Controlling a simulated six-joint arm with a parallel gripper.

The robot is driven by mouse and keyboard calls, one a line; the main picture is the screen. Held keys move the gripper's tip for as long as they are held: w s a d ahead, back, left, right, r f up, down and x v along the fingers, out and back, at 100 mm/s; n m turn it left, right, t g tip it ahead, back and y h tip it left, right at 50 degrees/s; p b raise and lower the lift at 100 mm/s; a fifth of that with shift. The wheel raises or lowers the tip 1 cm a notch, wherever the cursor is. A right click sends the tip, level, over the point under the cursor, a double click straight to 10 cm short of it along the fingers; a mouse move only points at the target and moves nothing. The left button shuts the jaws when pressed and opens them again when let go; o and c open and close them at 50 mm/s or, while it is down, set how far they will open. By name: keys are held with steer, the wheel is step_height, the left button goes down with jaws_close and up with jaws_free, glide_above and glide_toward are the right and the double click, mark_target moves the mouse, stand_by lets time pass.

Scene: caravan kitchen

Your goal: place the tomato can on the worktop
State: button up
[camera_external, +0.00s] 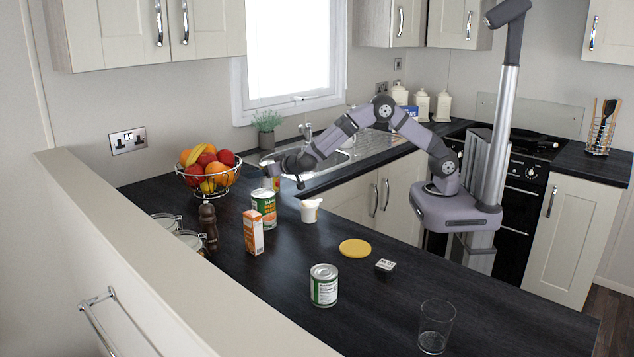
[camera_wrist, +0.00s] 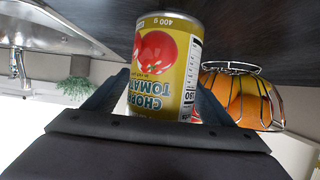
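The tomato can (camera_wrist: 163,70) has a yellow label with a red tomato and fills the middle of the wrist view. My gripper (camera_wrist: 164,88) has one finger along each side of the can, and both appear to press on it.
The wire fruit bowl (camera_external: 208,173) stands close to the left. The sink (camera_external: 322,160) is behind.

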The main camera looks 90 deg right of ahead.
steer(key=shift+r, duration=0.15)
steer(key=b+v, duration=0.1)
steer(key=v, duration=1.1)
stand_by(0.3)
